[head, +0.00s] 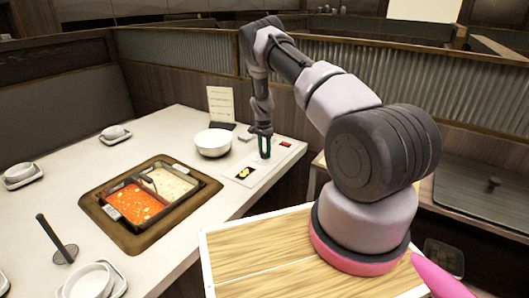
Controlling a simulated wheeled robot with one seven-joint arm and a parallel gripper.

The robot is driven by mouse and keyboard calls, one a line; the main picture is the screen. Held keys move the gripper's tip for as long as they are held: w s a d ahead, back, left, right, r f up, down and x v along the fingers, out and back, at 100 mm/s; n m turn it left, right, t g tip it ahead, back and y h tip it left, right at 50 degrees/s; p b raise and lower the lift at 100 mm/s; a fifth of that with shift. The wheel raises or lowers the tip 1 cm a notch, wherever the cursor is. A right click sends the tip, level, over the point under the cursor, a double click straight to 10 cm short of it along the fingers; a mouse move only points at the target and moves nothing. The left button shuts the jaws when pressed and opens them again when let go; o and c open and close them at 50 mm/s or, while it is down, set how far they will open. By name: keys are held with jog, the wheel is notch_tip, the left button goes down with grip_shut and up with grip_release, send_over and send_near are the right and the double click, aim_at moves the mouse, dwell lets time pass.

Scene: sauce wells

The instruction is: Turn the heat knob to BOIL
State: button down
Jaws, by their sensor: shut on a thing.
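My gripper (264,154) reaches down onto a pale control panel (262,173) near the table's right edge. Its green-tipped fingers are shut on the heat knob, which is mostly hidden between them. The knob's pointer and any BOIL mark are too small to read. A small dark display (245,172) with yellow marks is on the panel, left of the gripper. A red patch (286,144) is on the panel's far right end.
A hot pot (115,213) with red and pale broth is sunk in the table left of the panel. A white bowl (213,141) and an upright menu card (220,103) stand close to my gripper's left. Several small dishes line the table's left side.

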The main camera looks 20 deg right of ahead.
jog(key=shift+m, duration=0.8)
jog(key=shift+c, duration=1.9)
grip_release()
jog(key=shift+r, duration=0.1)
notch_tip(320, 180, up, 11)
jog(key=shift+w+f, duration=0.2)
jog(key=shift+w, duration=0.05)
